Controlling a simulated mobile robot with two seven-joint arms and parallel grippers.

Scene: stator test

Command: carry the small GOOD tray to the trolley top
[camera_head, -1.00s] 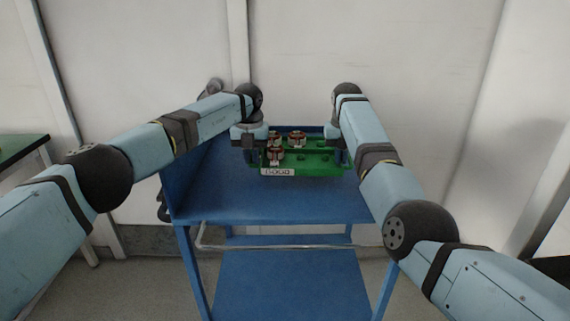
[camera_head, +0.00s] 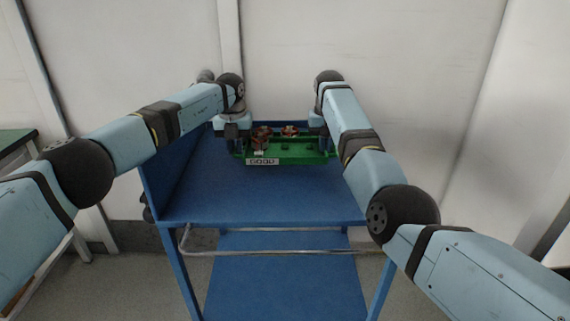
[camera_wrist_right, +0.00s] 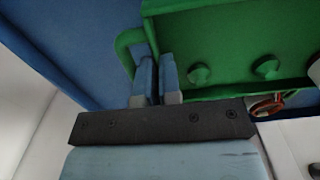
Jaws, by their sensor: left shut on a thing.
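The small green GOOD tray (camera_head: 290,158) is over the far part of the blue trolley top (camera_head: 260,197); I cannot tell whether it touches the surface. Its label faces me, and brown-red stators (camera_head: 262,137) stand in its left and back parts. My left gripper (camera_head: 238,152) is shut on the tray's left end, its fingertips partly hidden. My right gripper (camera_head: 324,145) is at the right end. In the right wrist view its two fingers (camera_wrist_right: 157,75) are close together at the tray's edge, beside a green loop handle (camera_wrist_right: 126,48); whether they clamp it is unclear.
The trolley has a raised blue panel (camera_head: 178,170) on the left, a grey rail (camera_head: 270,252) in front and a lower shelf (camera_head: 285,280). A pale wall (camera_head: 380,60) stands close behind. A green-topped table (camera_head: 15,140) is at far left. The near trolley top is clear.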

